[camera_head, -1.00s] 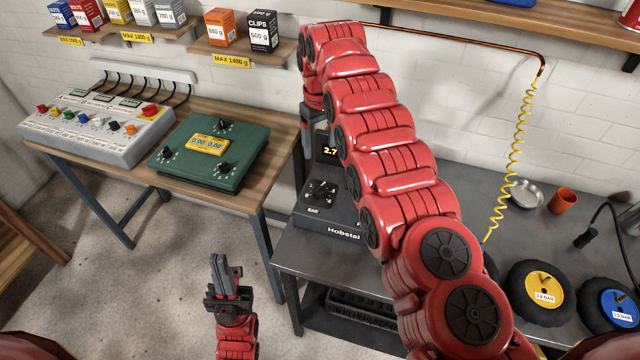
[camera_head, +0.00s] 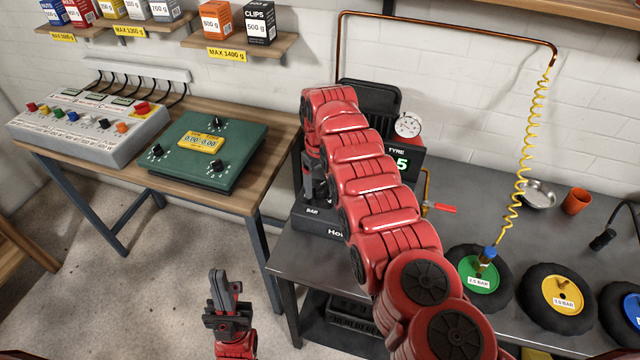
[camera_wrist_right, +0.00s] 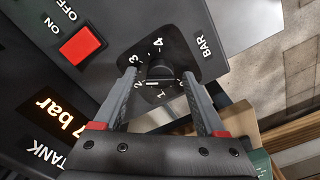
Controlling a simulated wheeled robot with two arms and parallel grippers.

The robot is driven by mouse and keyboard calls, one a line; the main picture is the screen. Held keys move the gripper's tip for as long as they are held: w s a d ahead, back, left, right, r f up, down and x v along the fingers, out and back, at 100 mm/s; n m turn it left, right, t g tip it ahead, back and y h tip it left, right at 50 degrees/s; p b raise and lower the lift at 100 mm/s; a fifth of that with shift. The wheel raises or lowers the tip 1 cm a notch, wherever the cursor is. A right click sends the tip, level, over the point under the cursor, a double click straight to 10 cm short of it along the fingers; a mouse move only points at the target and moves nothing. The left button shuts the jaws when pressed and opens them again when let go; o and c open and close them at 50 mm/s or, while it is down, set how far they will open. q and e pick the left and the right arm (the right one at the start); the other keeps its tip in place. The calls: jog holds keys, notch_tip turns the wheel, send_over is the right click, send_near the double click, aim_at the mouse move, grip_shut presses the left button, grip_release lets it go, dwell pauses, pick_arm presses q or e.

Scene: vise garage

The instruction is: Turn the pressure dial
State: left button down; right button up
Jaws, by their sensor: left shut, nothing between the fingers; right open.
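The pressure dial (camera_wrist_right: 160,78) is a black knob on a dark panel, ringed by white numbers and labelled BAR. Its white line appears to point near the 2. My right gripper (camera_wrist_right: 159,74) is open, with one finger on each side of the knob; I cannot tell whether they touch it. In the head view my right gripper (camera_head: 309,180) is partly behind my arm at the dark compressor unit (camera_head: 318,225), and the dial is hidden there. My left gripper (camera_head: 224,292) is shut and empty, above the floor.
A red ON/OFF switch (camera_wrist_right: 82,44) and a lit TANK display (camera_wrist_right: 52,116) are near the dial. A round gauge (camera_head: 408,125) and red-handled valve (camera_head: 440,208) stand right of my arm. A green-hubbed tyre (camera_head: 468,284) sits on the metal bench.

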jog(key=shift+f, duration=0.1)
jog(key=shift+c, duration=0.2)
grip_shut()
